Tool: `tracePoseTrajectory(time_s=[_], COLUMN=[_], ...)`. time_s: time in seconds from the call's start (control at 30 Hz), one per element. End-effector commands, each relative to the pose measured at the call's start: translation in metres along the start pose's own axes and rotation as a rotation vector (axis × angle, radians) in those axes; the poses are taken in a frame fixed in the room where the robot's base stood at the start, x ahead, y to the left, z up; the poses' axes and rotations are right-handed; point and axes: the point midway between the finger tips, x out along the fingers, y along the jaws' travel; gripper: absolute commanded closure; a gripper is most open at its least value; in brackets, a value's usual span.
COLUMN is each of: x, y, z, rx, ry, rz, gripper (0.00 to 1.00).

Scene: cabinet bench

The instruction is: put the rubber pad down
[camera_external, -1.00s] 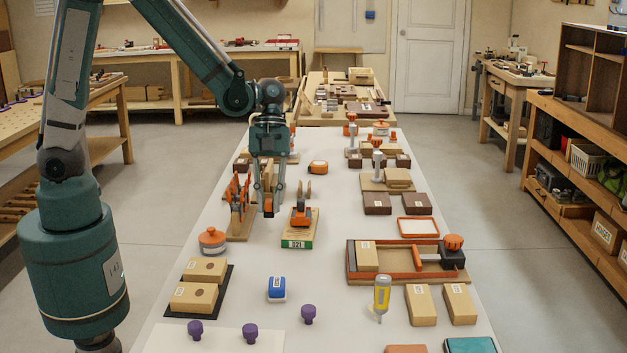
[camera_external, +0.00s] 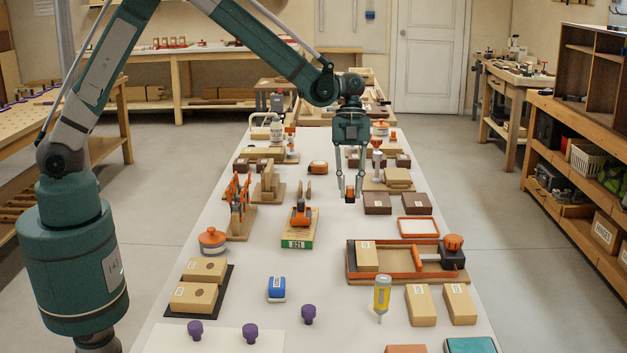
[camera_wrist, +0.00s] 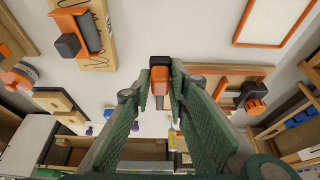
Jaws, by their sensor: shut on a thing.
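My gripper (camera_external: 349,197) hangs above the bench, right of its middle, with its fingers pointing down. It is shut on a small orange and dark piece, which I take as the rubber pad (camera_external: 350,194). In the wrist view the pad (camera_wrist: 160,82) sits between the two fingertips, dark at the top end and orange below. The fingers hide its sides. It appears held clear of the white bench top (camera_external: 340,235), left of the brown blocks (camera_external: 377,203); its exact height is hard to tell.
An orange and black tool (camera_external: 301,214) lies on a green and tan box to the left. An orange frame (camera_external: 418,227) lies to the right. A wooden vise (camera_external: 407,260) stands nearer the camera. A post with an orange top (camera_external: 377,160) stands behind. Bare bench lies below.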

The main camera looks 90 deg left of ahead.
Motion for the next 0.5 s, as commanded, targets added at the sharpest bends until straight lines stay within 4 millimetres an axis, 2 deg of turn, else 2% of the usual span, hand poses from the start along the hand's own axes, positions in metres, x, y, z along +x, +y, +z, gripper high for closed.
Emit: tracePoseTrajectory(time_s=[0.03, 0.2, 0.5], x=[-0.001, -0.004, -0.006], y=[-0.011, -0.041, -0.069], z=[0.005, 0.020, 0.034], rx=[0.000, 0.000, 0.001], ry=[0.000, 0.000, 0.000], rz=[0.000, 0.000, 0.000], gripper=[0.94, 0.94, 0.94])
